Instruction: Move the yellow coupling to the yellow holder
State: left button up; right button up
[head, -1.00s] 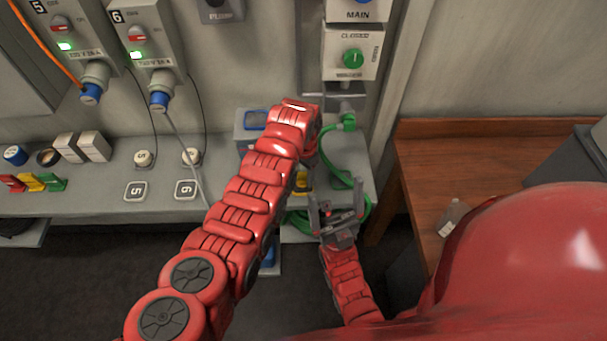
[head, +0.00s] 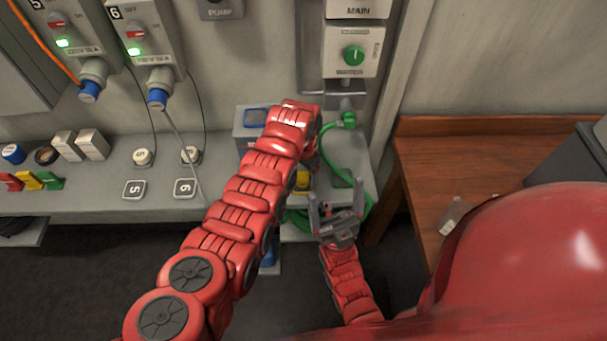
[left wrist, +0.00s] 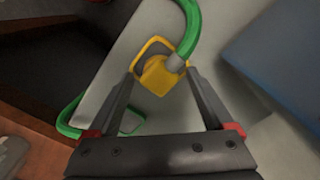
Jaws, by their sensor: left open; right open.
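The yellow coupling (left wrist: 161,74), on the end of a green hose (left wrist: 191,25), lies between the fingertips of my open left gripper (left wrist: 162,76) in the left wrist view. A yellow square-edged frame (left wrist: 151,45) shows around its far side. I cannot tell whether this is the yellow holder or whether the coupling sits in it. In the head view a bit of yellow (head: 303,181) shows beside my left arm, which hides most of the left gripper. My right gripper (head: 336,205) is open and empty, below and right of that yellow, near the green hose loop.
A grey shelf (head: 85,200) runs along the wall with numbered pads and small blocks. A grey box with a blue frame (head: 256,117) stands behind my left arm. The green hose rises to a fitting under the water switch box (head: 350,52). A wooden table (head: 420,170) stands right.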

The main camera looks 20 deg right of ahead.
pick_arm(q)
notch_tip(320, 180, up, 8)
jog(key=b, duration=0.2)
jog(key=shift+w+f+b, duration=0.1)
jog(key=shift+b, duration=0.25)
notch_tip(320, 180, up, 10)
jog(key=p, duration=0.1)
jog(key=shift+f+p, duration=0.2)
jog(key=shift+p, duration=0.15)
